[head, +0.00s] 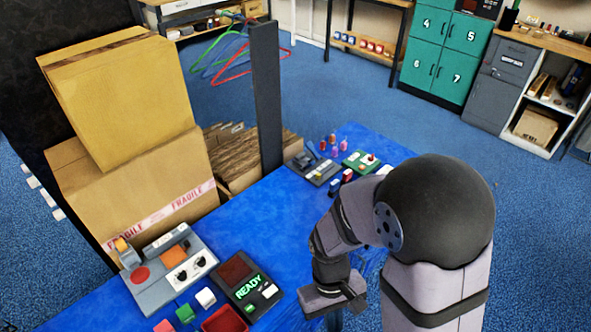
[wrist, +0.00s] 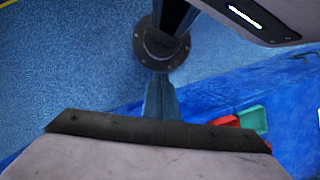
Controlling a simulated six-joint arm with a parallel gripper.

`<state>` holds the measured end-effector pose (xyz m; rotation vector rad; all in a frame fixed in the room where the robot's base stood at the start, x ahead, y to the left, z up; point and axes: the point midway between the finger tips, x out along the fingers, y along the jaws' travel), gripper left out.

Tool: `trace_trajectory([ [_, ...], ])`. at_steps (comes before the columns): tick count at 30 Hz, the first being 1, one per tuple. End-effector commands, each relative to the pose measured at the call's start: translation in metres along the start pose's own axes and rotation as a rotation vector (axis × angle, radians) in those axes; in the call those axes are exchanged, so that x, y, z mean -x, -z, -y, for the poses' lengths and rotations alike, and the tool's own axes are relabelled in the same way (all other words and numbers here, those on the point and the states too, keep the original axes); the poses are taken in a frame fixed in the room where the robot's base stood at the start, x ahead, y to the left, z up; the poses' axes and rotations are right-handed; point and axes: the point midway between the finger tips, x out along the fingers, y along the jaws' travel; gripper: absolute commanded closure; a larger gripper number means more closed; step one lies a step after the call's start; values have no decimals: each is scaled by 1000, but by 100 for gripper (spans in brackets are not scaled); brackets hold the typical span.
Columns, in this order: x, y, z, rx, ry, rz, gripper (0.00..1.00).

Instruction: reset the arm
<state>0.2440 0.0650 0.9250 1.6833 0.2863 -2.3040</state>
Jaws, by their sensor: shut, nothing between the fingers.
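My gripper (head: 340,297) hangs low over the right front edge of the blue table (head: 262,215) in the head view, with my arm folded down above it. It is shut and holds nothing. In the wrist view a dark bar on a grey part fills the bottom. Beyond it are blue floor and part of the blue table, with a red block and a green block on it. The gap between the gripper and the table top is hard to judge.
A console with a READY screen (head: 248,288), a switch panel (head: 168,268) and a red tray (head: 225,320) stand at the table's near left. Stacked cartons (head: 125,95) and a dark post (head: 266,95) rise behind. Small items stand at the far end. The table's middle is clear.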

Motion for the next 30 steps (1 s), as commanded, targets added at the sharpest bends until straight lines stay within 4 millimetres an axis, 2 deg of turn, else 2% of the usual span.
trace_trajectory([
  [1,9,-8,-8,-42,12,-32,100],
  [5,28,-16,-26,-136,35,-119,100],
  [9,54,-10,-47,-228,45,-230,100],
  [13,71,-8,-65,-300,48,-300,100],
  [18,72,-9,-74,-340,53,-306,100],
  [30,72,-9,-74,-340,53,-305,100],
])
